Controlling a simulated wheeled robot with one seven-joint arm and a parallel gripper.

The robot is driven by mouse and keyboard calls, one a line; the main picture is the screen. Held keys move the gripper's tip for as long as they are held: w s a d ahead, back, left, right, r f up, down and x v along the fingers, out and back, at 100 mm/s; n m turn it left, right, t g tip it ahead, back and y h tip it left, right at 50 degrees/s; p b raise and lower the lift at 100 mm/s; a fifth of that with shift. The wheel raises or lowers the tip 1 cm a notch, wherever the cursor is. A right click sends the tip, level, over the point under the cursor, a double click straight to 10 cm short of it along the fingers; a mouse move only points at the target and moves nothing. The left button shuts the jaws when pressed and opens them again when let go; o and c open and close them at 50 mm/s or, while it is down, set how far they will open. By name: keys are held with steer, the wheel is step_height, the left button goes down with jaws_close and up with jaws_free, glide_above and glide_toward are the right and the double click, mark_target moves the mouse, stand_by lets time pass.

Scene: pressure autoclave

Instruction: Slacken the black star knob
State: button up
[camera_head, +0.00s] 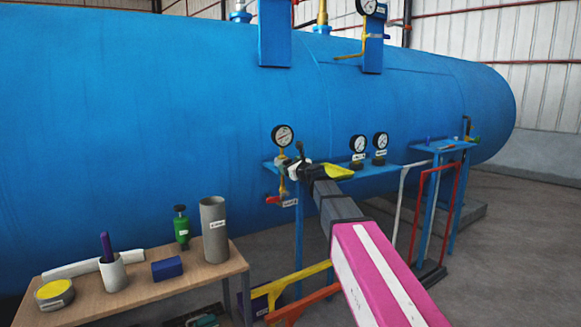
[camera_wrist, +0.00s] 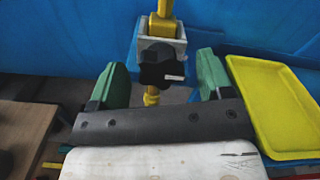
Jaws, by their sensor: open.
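The black star knob (camera_wrist: 160,66) shows in the wrist view on a pale square block, with a yellow pipe above and below it. A small white mark is on the knob. My gripper (camera_wrist: 162,75) is open, with one green finger on each side of the knob in this view. I cannot tell whether the fingertips reach as far as the knob. In the head view my gripper (camera_head: 303,169) is at the blue shelf below a round gauge, and my arm hides much of the knob's surroundings.
A yellow tray (camera_wrist: 270,105) lies close to the right finger; it also shows in the head view (camera_head: 336,171). Two gauges (camera_head: 358,145) stand on the blue shelf (camera_head: 400,172) to the right. A wooden table (camera_head: 130,297) with a grey cylinder (camera_head: 214,230) is at the lower left. The big blue tank (camera_head: 150,120) stands behind.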

steer(key=c, duration=0.9)
steer(key=shift+n, duration=0.3)
steer(key=shift+s+f+n, duration=0.1)
steer(key=shift+f+n, duration=0.05)
steer(key=shift+n, duration=4.7)
steer(key=shift+w+f+n, duration=0.1)
steer(key=shift+f+n, duration=0.1)
steer(key=shift+n, duration=4.6)
steer(key=shift+s+f+n, duration=0.1)
steer(key=shift+f+n, duration=0.05)
steer(key=shift+n, duration=4.7)
